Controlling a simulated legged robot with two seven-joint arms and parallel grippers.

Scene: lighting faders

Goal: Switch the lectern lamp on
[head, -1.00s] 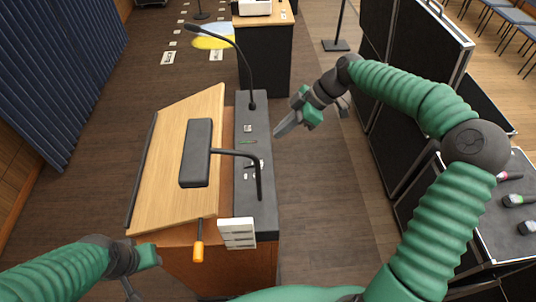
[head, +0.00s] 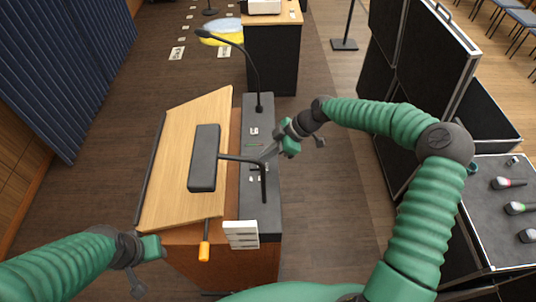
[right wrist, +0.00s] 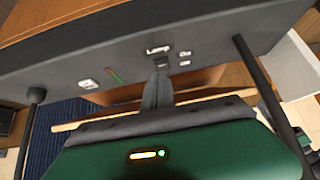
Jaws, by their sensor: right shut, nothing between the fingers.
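The lectern (head: 190,130) has a slanted wooden top and a dark control strip (head: 262,222) along its right side. The lectern lamp (head: 204,160) is a dark rectangular head on a bent black stem; no glow shows on it. In the right wrist view, a small dark switch (right wrist: 161,63) sits below the word "Lamp", with "On" lettered beside it. My right gripper (head: 266,154) is shut and empty over the strip. In the right wrist view its fingertips (right wrist: 159,77) are right at the switch; contact is unclear. My left gripper (head: 138,287) is low at the left, its fingers unclear.
A gooseneck microphone (head: 257,80) rises from the strip's far end. Black cases (head: 420,60) and a table with microphones (head: 500,225) stand at the right.

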